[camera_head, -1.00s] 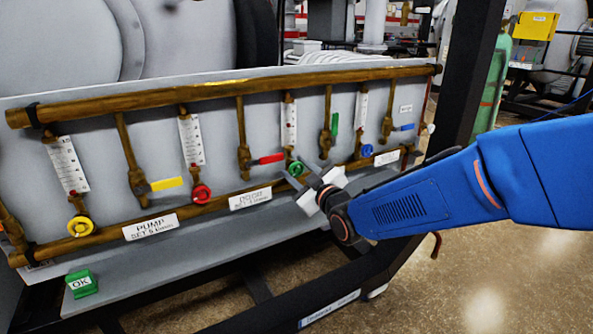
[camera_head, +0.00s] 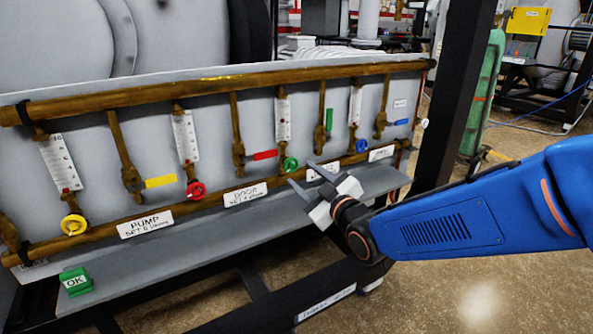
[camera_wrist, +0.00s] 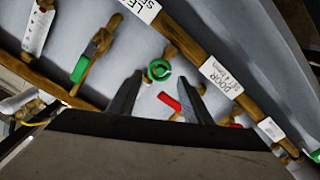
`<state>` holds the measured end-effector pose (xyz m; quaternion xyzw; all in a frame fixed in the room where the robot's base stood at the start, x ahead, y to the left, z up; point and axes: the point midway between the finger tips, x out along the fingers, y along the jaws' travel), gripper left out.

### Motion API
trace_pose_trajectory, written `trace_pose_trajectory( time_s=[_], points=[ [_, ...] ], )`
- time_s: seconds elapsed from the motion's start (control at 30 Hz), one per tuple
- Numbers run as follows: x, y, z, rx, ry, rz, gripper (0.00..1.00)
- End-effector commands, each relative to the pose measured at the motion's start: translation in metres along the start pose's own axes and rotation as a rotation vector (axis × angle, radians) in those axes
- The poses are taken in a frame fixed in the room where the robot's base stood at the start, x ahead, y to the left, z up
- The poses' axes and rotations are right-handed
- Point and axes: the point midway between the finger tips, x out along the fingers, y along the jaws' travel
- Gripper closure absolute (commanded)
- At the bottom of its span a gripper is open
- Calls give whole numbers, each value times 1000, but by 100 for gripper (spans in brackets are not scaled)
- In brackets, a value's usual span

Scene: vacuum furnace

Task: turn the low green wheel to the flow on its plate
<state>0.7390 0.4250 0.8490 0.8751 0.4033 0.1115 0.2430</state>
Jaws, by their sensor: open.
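In the wrist view the green wheel (camera_wrist: 159,71) shows between and beyond the two dark fingertips (camera_wrist: 160,82).
Yellow (camera_head: 74,224), red (camera_head: 196,190) and blue (camera_head: 362,146) wheels share the lower pipe. Coloured lever handles, such as the red one (camera_head: 265,155) and green one (camera_head: 329,119), stick out nearby. A grey shelf (camera_head: 220,245) with a green OK block (camera_head: 76,282) lies below.

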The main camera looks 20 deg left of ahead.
Motion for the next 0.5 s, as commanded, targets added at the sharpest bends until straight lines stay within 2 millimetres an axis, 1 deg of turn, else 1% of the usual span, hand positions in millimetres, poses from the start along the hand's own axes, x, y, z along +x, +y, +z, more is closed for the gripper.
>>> trace_pose_trajectory(
  time_s=[0.03,0.2,0.4,0.5],
  points=[
    [-10,0,-1,0,1,1,55],
    [-40,0,0,-1,1,0,55],
    [-72,0,0,-1,1,0,55],
    [-84,0,-1,-1,1,0,55]
  ],
)
